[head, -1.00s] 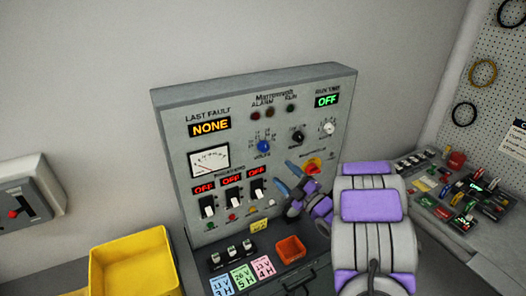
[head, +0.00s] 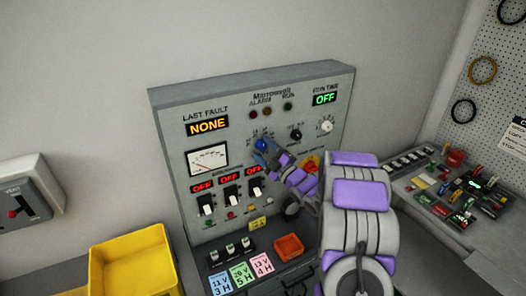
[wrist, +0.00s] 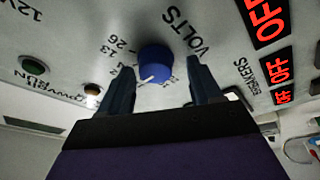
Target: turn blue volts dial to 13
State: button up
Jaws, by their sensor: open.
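The blue volts dial (head: 261,145) is on the upper middle of the grey panel. In the wrist view the blue dial (wrist: 155,63) lies between my two open fingers, with a gap on each side. A white pointer mark shows on it, aimed down and left in that view. The numbers 13 and 26 and the word VOLTS are printed around it. My gripper (wrist: 158,85) is open and empty, close to the panel. In the head view my gripper (head: 268,157) is just below and right of the dial and partly covers the area beside it.
A black knob (head: 295,133) and a white knob (head: 326,126) sit right of the dial. Several breaker switches (head: 231,200) are below left. A yellow bin (head: 133,262) and an orange tray (head: 289,246) stand lower down. A cluttered bench is at the right.

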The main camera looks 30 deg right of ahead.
jog(key=shift+d, duration=0.55)
jog(key=shift+c, duration=0.2)
jog(key=shift+d+f, duration=0.15)
jog(key=shift+d, duration=0.35)
jog(key=c, duration=0.3)
jog(key=shift+a, duration=0.9)
jog(key=c, duration=0.4)
jog(key=shift+a, duration=0.15)
jog(key=shift+c, duration=1)
jog(key=shift+d, duration=0.25)
jog(key=shift+c, duration=0.5)
